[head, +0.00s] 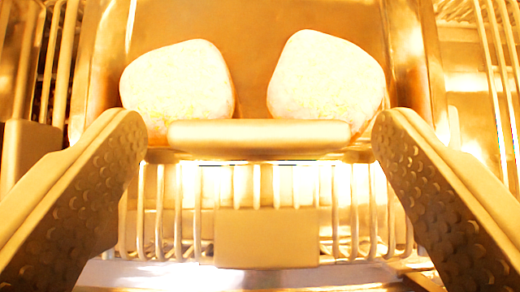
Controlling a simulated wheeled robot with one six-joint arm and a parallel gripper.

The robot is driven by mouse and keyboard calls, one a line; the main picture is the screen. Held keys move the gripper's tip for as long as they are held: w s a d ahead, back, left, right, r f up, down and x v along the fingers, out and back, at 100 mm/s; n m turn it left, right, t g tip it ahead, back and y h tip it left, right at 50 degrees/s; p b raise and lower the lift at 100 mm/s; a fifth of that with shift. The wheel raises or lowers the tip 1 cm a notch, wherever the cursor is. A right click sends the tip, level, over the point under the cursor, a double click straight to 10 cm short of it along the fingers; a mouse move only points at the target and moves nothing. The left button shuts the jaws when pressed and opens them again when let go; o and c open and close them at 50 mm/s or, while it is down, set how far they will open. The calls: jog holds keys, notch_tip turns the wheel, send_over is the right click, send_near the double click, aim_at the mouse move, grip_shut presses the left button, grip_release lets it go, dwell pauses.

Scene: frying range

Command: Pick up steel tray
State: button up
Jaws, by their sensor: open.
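The steel tray (255,60) lies ahead in strong warm light, its flat base running away from me between raised side walls. Two pale, rounded pieces of food (180,85) sit on it side by side. A thick rounded bar, looking like the tray's front lip or handle (260,135), crosses the near end. My gripper (260,128) is open and empty, one finger at each side of the picture. The bar shows between the fingertips, with a gap at both ends. I cannot tell whether the fingertips reach as deep as the bar.
A wire rack (178,215) with upright bars is below and behind the tray's near end. A plain flat plate (267,238) is fixed at its middle. More wire bars (497,80) stand at the right and left edges. Glare hides detail.

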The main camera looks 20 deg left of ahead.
jog(key=shift+w+a+f, duration=0.2)
jog(key=shift+w+f, duration=0.15)
jog(key=shift+f, duration=0.1)
jog(key=shift+c, duration=0.2)
jog(key=c, duration=1.1)
jog(key=shift+c, duration=0.2)
jog(key=shift+s, duration=0.1)
